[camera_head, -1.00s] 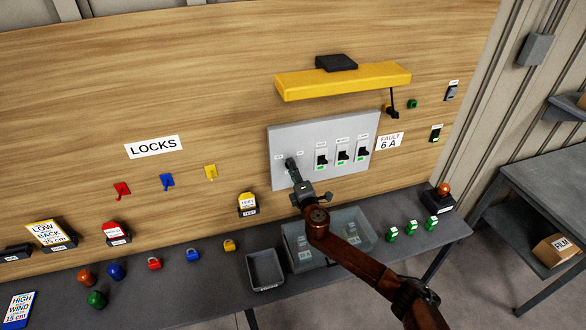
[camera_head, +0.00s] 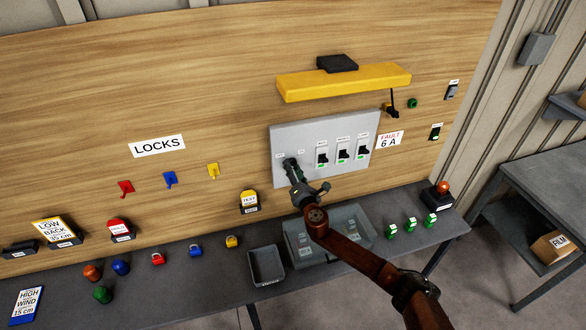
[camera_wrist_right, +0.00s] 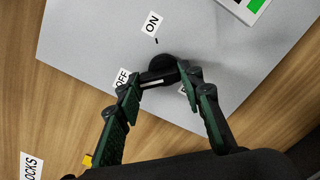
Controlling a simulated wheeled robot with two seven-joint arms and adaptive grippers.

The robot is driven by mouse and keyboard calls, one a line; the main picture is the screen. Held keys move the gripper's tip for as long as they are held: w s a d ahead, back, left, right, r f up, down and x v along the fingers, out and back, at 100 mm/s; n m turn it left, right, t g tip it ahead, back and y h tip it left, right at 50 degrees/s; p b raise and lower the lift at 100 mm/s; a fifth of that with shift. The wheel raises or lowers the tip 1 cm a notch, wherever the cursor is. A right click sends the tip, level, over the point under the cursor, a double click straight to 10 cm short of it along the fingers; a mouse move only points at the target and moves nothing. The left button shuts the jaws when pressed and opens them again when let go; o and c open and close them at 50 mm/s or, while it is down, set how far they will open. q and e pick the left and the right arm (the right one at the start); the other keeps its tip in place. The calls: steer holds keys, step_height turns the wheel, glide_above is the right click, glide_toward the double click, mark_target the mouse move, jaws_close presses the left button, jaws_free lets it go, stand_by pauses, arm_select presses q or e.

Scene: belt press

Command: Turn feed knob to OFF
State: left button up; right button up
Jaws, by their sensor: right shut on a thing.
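The feed knob (camera_wrist_right: 164,70) is a black round knob with a bar and a white line, on the grey panel (camera_wrist_right: 90,40). The bar and its white line point toward the OFF label (camera_wrist_right: 122,78), left of the knob in the right wrist view. The ON label (camera_wrist_right: 153,24) is above the knob there. My right gripper (camera_wrist_right: 163,88) is shut on the knob bar, one green-padded finger on each side. In the head view my right gripper (camera_head: 292,170) is at the panel's left part and mostly hides the knob. A label beside the right finger is partly covered. My left gripper is not in view.
Several black breaker switches (camera_head: 343,154) sit right of the knob on the panel. A yellow hood (camera_head: 345,82) juts out above. Grey bins (camera_head: 266,265), locks and green tags (camera_head: 411,223) stand on the shelf below, under my right arm.

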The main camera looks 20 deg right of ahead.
stand_by(0.4)
steer(key=o, duration=1.2)
steer(key=shift+c, duration=0.2)
steer(key=s, duration=1.2)
steer(key=shift+d, duration=0.15)
